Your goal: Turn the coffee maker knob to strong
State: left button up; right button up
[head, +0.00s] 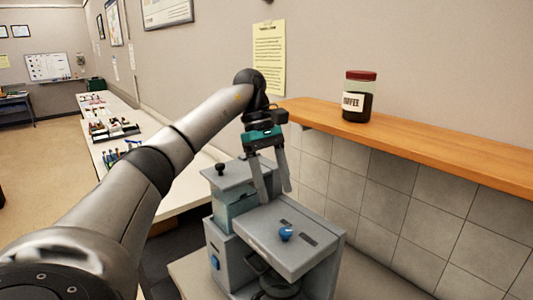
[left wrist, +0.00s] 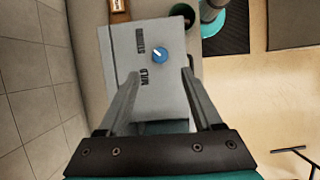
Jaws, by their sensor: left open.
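The grey coffee maker (head: 262,222) stands on the counter below the wooden shelf. A blue knob (head: 286,234) sits on its flat top. In the left wrist view the knob (left wrist: 160,57) has a small white mark toward its upper left. The words STRONG (left wrist: 140,40) and MILD (left wrist: 144,76) are printed left of the knob, STRONG higher in that picture. My left gripper (head: 274,196) is open and empty above the coffee maker, fingers pointing down. In the left wrist view the knob shows just beyond the gap between the fingertips, apart from them. My right gripper is not in view.
A coffee jar (head: 359,97) with a red lid stands on the wooden shelf (head: 420,148). A raised rear part of the coffee maker with a black lid knob (head: 220,169) is beside my left gripper. A long white counter with trays (head: 114,132) runs along the wall.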

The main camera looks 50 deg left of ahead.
pick_arm(q)
jog(key=p+v, duration=0.3)
jog(key=v, duration=0.4)
jog(key=shift+p, duration=0.3)
